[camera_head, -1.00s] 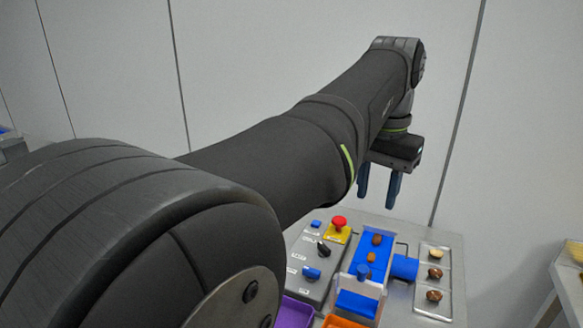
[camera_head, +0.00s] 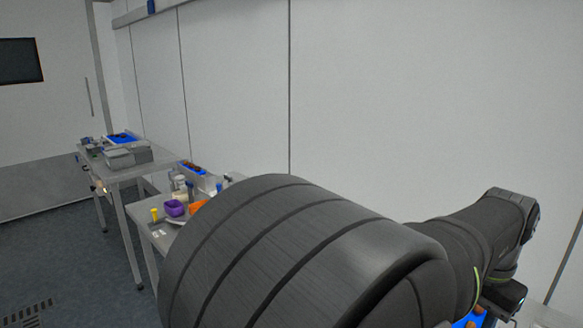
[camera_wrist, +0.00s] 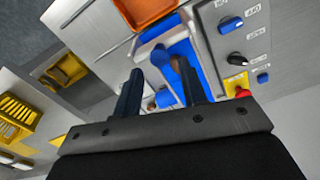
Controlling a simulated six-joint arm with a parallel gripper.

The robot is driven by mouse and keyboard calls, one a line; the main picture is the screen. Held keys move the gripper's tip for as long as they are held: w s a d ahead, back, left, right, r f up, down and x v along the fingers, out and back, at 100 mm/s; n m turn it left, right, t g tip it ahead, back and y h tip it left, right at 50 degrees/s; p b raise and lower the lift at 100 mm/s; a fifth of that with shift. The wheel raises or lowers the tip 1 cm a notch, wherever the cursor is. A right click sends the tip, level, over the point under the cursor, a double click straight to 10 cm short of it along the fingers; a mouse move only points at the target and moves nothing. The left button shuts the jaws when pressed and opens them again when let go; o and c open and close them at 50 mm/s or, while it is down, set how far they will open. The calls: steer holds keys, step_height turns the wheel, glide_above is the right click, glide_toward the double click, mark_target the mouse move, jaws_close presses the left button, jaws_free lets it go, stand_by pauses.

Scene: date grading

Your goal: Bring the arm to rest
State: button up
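My gripper (camera_wrist: 158,82) shows in the wrist view with its two dark blue fingers apart and nothing held between them. It hangs above the grading station, whose blue channel (camera_wrist: 184,60) lies beyond the fingers. In the head view my arm stretches to the right, and the dark gripper body (camera_head: 503,297) is at the lower right edge. Its fingers cannot be made out there.
The wrist view shows a grey control panel (camera_wrist: 222,52) with knobs, a red button (camera_wrist: 243,93), an orange tray (camera_wrist: 153,12) and a yellow bin (camera_wrist: 68,68). In the head view, a purple container (camera_head: 175,208) is on the bench and another table (camera_head: 140,168) stands farther left.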

steer(key=shift+f, duration=2)
steer(key=shift+r, duration=0.1)
step_height(320, 180, up, 18)
